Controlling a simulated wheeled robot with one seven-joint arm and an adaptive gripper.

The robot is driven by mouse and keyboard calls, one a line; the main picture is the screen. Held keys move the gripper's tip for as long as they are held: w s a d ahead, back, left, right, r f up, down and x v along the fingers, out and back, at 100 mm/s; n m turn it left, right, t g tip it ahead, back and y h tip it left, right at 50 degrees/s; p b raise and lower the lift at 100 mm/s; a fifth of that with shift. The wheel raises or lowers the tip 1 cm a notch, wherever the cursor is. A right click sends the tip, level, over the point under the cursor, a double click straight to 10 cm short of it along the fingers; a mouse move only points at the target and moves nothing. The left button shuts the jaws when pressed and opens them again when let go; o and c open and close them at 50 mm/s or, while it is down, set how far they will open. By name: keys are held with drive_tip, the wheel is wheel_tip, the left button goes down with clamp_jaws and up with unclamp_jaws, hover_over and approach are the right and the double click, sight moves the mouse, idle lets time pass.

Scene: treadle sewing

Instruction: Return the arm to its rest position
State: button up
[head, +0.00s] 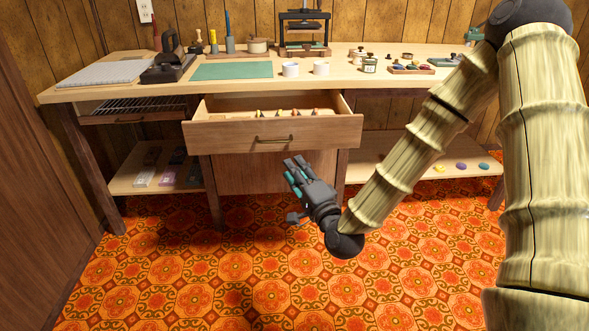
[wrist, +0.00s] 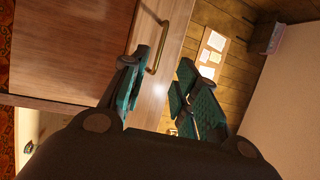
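My gripper (head: 296,172) hangs in front of the bench, a little below the open drawer (head: 225,137), with its fingers pointing up toward the drawer front. My arm comes in from the right and bends down over the patterned floor. In the wrist view, the fingers of my gripper (wrist: 162,85) stand apart with nothing between them. The drawer's brass handle (wrist: 158,48) shows just beyond the left finger there. I cannot tell exactly how far the fingertips are from the drawer front, but no contact shows.
The workbench (head: 355,79) carries a green mat (head: 232,71), two white cups, a small press and several small items. The drawer sticks out and holds small items. Lower shelves (head: 395,172) flank the cabinet. The orange floor (head: 180,275) in front is clear.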

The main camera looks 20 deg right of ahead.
drive_tip(key=s+a+f+n+g, duration=0.25)
drive_tip(key=s+f+g, duration=0.2)
drive_tip(key=f, duration=0.55)
drive_tip(key=s+a+f+n+g, duration=0.1)
drive_tip(key=s+f+n+g, duration=0.3)
drive_tip(key=f, duration=0.6)
drive_tip(key=s+a+f+n+g, duration=0.15)
drive_tip(key=s+f, duration=0.35)
drive_tip(key=f, duration=0.5)
drive_tip(key=s+d+f+n+g+h, duration=0.1)
drive_tip(key=s+f+n+g, duration=0.5)
drive_tip(key=s, duration=0.7)
drive_tip(key=s+d+f+n+g+h, duration=0.1)
drive_tip(key=s+f+g, duration=0.3)
drive_tip(key=s+f, duration=0.65)
wheel_tip(320, 180, up, 39)
drive_tip(key=s+p, duration=0.2)
drive_tip(key=p, duration=3.4)
drive_tip(key=shift+s+d, duration=0.15)
drive_tip(key=shift+d, duration=0.05)
